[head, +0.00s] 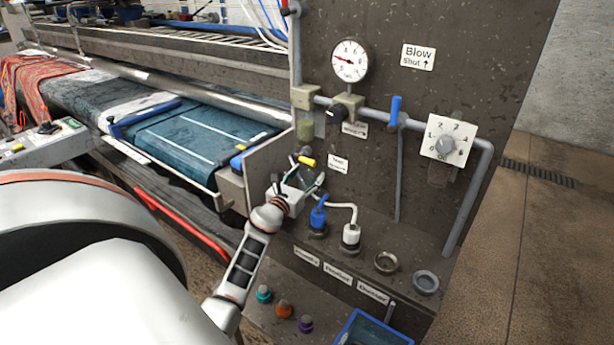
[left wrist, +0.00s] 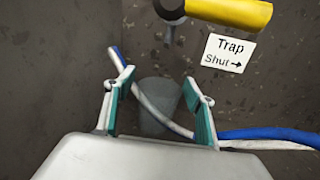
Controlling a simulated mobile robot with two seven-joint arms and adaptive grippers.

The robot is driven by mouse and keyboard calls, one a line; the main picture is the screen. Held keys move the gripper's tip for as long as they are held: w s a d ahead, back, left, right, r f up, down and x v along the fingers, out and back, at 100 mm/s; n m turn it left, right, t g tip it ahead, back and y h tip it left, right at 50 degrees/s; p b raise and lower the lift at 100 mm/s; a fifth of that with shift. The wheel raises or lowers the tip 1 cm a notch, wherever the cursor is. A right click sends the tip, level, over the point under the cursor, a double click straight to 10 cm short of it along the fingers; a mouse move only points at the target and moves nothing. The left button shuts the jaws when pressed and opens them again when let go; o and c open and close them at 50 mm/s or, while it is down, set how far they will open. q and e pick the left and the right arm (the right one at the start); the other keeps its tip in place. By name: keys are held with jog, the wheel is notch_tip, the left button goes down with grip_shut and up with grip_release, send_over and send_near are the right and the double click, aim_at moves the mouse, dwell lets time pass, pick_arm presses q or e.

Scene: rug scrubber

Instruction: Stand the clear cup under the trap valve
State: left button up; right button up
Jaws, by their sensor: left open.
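The trap valve shows by its yellow handle (head: 307,161) on the dark panel, and its handle also shows in the left wrist view (left wrist: 235,12). A short spout (left wrist: 171,35) points down from it. The clear cup (left wrist: 163,90) looks grey and see-through and stands upright below the spout, slightly to its left in that view. My left gripper (left wrist: 160,98) is open, with its green-padded fingers on either side of the cup and a gap at each side. In the head view my left gripper (head: 299,182) is at the panel below the yellow handle, and the cup is hard to make out.
Blue and white hoses (left wrist: 255,138) cross close to the cup and fingers. A blue plug (head: 318,218) and a white plug (head: 351,236) stand on the ledge beside empty sockets (head: 386,262). A blue bin (head: 372,330) and coloured knobs (head: 284,308) are lower down.

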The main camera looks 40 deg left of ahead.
pick_arm(q)
jog(key=shift+r, duration=0.1)
jog(key=shift+s+r, duration=0.1)
jog(key=shift+r, duration=0.05)
jog(key=p+v, duration=0.1)
jog(key=v, duration=0.9)
jog(key=shift+s+d+p, duration=0.1)
jog(key=shift+s+p, duration=0.05)
jog(key=shift+p, duration=0.25)
jog(key=shift+v, duration=0.8)
